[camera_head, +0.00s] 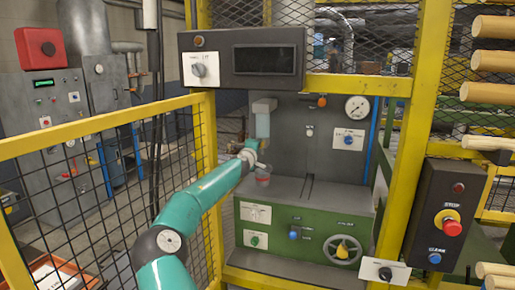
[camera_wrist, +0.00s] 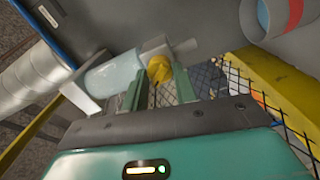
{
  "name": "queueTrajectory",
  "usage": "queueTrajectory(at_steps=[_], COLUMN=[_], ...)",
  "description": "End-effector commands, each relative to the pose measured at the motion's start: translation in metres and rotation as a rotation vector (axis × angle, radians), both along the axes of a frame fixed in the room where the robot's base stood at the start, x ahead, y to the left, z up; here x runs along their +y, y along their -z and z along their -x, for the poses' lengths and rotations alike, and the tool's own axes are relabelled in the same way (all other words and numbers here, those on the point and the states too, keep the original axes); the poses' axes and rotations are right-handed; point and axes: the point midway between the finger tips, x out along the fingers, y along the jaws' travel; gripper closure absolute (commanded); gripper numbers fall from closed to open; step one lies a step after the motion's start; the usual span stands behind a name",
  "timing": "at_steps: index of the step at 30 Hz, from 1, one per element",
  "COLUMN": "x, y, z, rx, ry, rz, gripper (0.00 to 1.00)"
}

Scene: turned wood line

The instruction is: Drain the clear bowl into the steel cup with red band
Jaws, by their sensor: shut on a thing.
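The clear bowl (camera_head: 262,124), pale blue and see-through, hangs under a grey block on the machine's dark panel. In the wrist view the bowl (camera_wrist: 112,74) lies sideways, with a grey fitting and a short spout (camera_wrist: 186,46) at its lower end. My gripper (camera_wrist: 160,80) is shut on the yellow knob (camera_wrist: 159,69) on that fitting. The steel cup with red band (camera_wrist: 284,16) shows at the wrist view's upper right, in line with the spout and apart from it. In the head view the cup (camera_head: 263,181) is below my gripper (camera_head: 260,164), small and partly hidden. I cannot tell the liquid level.
A yellow mesh fence (camera_head: 105,120) stands at the left and a yellow post (camera_head: 414,130) at the right. My arm reaches between them. The green machine base (camera_head: 300,222) carries knobs and a handwheel (camera_head: 342,250). A stop-button box (camera_head: 446,215) is at the right.

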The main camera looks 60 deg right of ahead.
Motion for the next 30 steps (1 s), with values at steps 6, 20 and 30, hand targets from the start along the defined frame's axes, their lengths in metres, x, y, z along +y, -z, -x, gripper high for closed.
queueTrajectory(at_steps=[6, 20, 30], x=[0.0002, 0.0002, 0.0002], y=[-0.0001, -0.0002, -0.0001], z=[-0.0007, -0.0006, -0.0004], rx=[0.075, 0.102, 0.1], ry=[-0.002, -0.002, -0.001], rz=[0.013, 0.016, 0.016], gripper=[0.94, 0.94, 0.5])
